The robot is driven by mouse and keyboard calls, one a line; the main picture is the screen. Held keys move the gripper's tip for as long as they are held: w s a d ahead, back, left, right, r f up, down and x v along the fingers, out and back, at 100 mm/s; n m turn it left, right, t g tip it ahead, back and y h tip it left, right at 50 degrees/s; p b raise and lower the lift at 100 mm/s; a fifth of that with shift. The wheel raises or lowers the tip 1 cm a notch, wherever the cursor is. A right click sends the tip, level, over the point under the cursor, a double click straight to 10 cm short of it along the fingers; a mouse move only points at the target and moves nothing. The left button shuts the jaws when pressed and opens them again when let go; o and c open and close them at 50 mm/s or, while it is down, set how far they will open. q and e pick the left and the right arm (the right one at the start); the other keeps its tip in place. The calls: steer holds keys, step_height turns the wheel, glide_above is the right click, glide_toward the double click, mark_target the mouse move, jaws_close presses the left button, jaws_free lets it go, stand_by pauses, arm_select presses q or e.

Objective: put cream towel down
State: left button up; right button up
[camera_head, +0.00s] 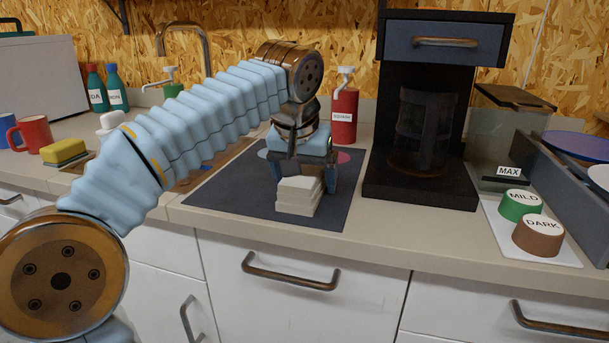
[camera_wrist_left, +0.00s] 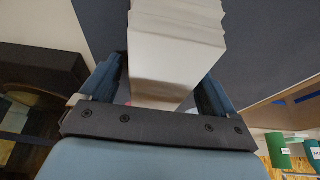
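The cream towel (camera_head: 298,199) is a folded stack over the dark grey mat (camera_head: 232,194) on the counter. In the left wrist view the towel (camera_wrist_left: 176,45) fills the space between my fingers and runs out of the top of the picture. My left gripper (camera_head: 304,176) points down, with one finger at each side of the towel. In the wrist view the fingertips appear to touch its sides. I cannot tell whether the towel's underside touches the mat. My right gripper is not in view.
A black coffee machine (camera_head: 425,125) stands right of the mat. A red pump bottle (camera_head: 344,117) stands behind it. Mild (camera_head: 520,204) and dark (camera_head: 538,236) pods sit at right. A sponge (camera_head: 65,151) and red mug (camera_head: 34,132) are at left. The mat's left part is bare.

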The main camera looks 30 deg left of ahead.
arm_select(q)
steer(key=shift+o, duration=0.6)
steer(key=shift+r, duration=0.15)
steer(key=shift+r, duration=0.2)
steer(key=v, duration=1.1)
steer(key=shift+s+r, duration=0.25)
steer(key=shift+r, duration=0.05)
steer(key=shift+d, duration=0.1)
